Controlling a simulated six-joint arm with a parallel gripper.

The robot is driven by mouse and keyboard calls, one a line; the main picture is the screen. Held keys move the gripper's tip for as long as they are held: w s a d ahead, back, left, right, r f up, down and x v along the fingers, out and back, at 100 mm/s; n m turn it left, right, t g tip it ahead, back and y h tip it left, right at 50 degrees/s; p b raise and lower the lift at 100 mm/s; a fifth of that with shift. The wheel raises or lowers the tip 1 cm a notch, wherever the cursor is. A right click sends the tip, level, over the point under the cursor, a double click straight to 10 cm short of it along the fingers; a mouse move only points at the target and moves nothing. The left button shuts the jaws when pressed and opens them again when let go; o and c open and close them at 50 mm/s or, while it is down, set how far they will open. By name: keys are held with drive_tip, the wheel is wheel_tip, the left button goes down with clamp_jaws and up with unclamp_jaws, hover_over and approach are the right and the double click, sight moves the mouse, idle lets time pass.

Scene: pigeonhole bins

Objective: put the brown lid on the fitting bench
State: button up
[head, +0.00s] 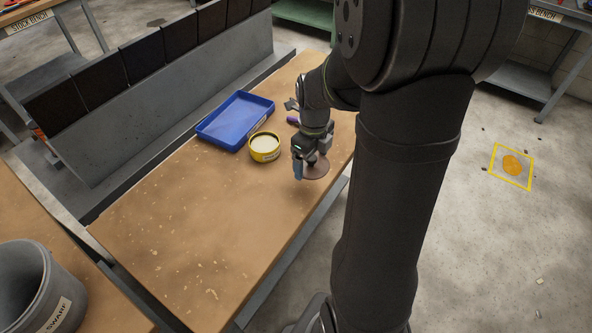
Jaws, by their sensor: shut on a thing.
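The brown lid (317,168) is a round, dark reddish-brown disc above the right part of the wooden bench (200,220). My gripper (306,166) is shut on the lid, with a blue finger showing at its left side. The lid appears tilted and held above the bench top, though the exact gap is hard to judge. My arm and gripper hide part of it. No label naming this bench as the fitting bench shows.
A blue tray (220,137) and a yellow tin (264,153) stand left of my gripper. A purple-handled item (292,119) lies behind it. Dark bins (125,66) line the back. A grey swarf bucket (62,276) is at front left. The bench's front half is clear.

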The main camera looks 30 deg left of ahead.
drive_tip(key=a+f, duration=0.1)
drive_tip(key=a, duration=0.1)
drive_tip(key=s+a+f, duration=0.1)
drive_tip(key=a, duration=0.1)
drive_tip(key=shift+f, duration=2.25)
drive_tip(key=shift+f, duration=0.1)
drive_tip(key=o, duration=0.8)
wheel_tip(320, 180, up, 12)
drive_tip(key=shift+r, duration=0.15)
